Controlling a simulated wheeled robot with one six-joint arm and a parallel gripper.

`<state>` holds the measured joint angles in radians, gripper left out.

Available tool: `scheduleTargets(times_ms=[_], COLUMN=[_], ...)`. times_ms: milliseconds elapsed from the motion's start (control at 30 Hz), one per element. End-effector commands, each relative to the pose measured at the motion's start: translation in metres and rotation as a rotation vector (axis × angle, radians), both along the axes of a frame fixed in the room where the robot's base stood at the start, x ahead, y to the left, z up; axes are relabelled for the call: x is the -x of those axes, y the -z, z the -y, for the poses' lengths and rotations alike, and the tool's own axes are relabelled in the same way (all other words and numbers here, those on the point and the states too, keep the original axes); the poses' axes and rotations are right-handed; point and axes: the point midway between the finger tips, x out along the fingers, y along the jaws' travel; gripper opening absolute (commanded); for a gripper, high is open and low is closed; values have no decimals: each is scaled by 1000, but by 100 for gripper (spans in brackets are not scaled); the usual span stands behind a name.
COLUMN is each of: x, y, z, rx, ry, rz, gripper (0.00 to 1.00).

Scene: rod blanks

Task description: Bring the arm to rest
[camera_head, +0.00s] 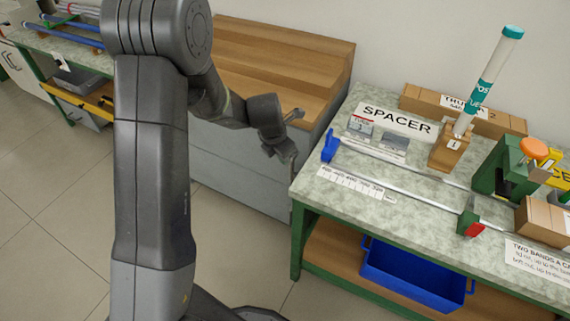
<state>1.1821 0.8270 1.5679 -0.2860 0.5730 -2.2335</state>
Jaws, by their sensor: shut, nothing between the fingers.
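My arm is dark grey and rises in front of the camera at the left of the view. It bends over at the top, and its forearm reaches down to the right. My gripper (283,142) is at its end, in front of the wooden-topped grey cabinet (290,60) and left of the green-framed bench (310,187). It is shut and empty, and looks apart from the bench. The fingertips are small and hard to make out.
The bench carries a SPACER sign (397,122), a long metal rail with a blue end (330,146), a wooden block holding an upright white-and-teal tube (490,75), and a green clamp (497,165). A blue bin (415,275) sits below. The tiled floor (45,215) is clear at left.

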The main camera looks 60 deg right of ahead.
Motion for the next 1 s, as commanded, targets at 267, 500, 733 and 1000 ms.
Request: scheduleTargets(times_ms=[267,500,733,1000], x=[0,1,1,0], y=[-26,-28,-25,7], z=[-6,-7,-7,0], rx=[0,-1,-1,-5], ry=[1,0,0,0], rz=[1,0,-1,-2], gripper=[0,0,0,0])
